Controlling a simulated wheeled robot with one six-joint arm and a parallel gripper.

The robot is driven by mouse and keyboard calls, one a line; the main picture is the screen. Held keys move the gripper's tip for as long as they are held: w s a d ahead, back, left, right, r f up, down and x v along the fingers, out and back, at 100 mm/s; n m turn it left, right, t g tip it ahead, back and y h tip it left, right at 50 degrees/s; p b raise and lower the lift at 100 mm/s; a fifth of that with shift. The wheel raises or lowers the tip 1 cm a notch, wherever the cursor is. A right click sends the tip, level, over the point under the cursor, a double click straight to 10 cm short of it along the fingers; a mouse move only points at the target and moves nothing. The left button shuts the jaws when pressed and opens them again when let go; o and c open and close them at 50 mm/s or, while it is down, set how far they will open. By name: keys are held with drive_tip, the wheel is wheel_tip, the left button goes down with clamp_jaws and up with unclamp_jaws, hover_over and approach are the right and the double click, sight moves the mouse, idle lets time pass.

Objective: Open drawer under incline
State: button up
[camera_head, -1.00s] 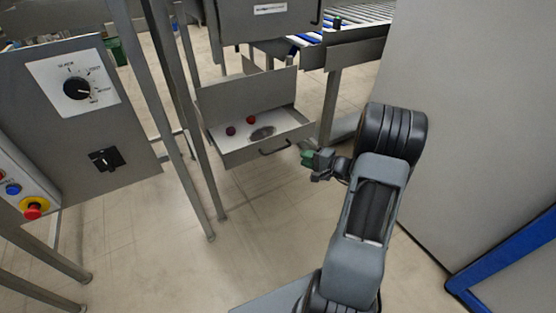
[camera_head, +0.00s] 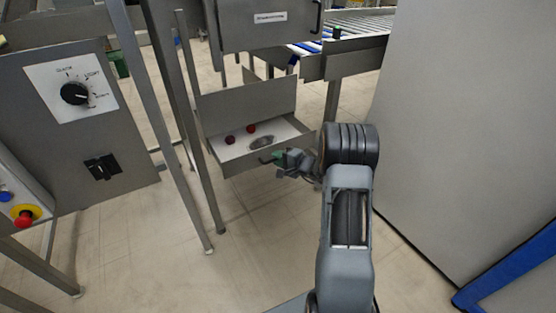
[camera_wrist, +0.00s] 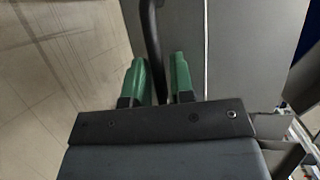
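The drawer (camera_head: 243,161) is a grey metal tray under the incline, standing pulled out, so its white floor shows. A dark red ball (camera_head: 230,140) and a red ball (camera_head: 251,129) lie in it, beside a round dark patch. My gripper (camera_head: 272,157) is at the right part of the drawer's front and hides most of its handle. In the wrist view, the black bar handle (camera_wrist: 152,40) runs between the two green fingers of my gripper (camera_wrist: 160,75). The fingers are apart, with a gap beside the bar.
A control panel with a dial (camera_head: 74,94) and a red stop button (camera_head: 25,217) stands at left. Grey legs (camera_head: 196,140) rise left of the drawer. A large grey wall (camera_head: 460,130) is close on the right. The floor before the drawer is clear.

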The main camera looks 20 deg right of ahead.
drive_tip(key=shift+w, duration=0.15)
clamp_jaws()
idle(0.4)
